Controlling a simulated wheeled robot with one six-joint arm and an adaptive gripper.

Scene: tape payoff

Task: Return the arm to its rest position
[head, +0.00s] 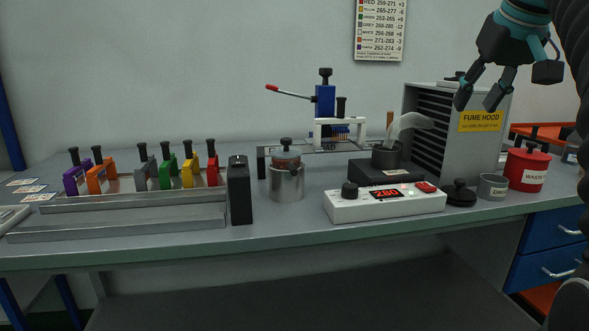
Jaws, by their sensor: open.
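My gripper (479,98) is at the upper right of the head view, in the air in front of the grey fume hood (466,150). Its fingers point down and to the left. They are apart, with nothing between them. My dark arm runs down the right edge of the view. The gripper hangs well above the bench top and appears clear of the things on it.
On the bench (300,232) stand a controller (385,206) reading 280, a black pot (388,157) with vapour, a red waste bin (526,170), a metal canister (286,184), a blue lever press (325,103) and a rack (130,222) of coloured handled blocks.

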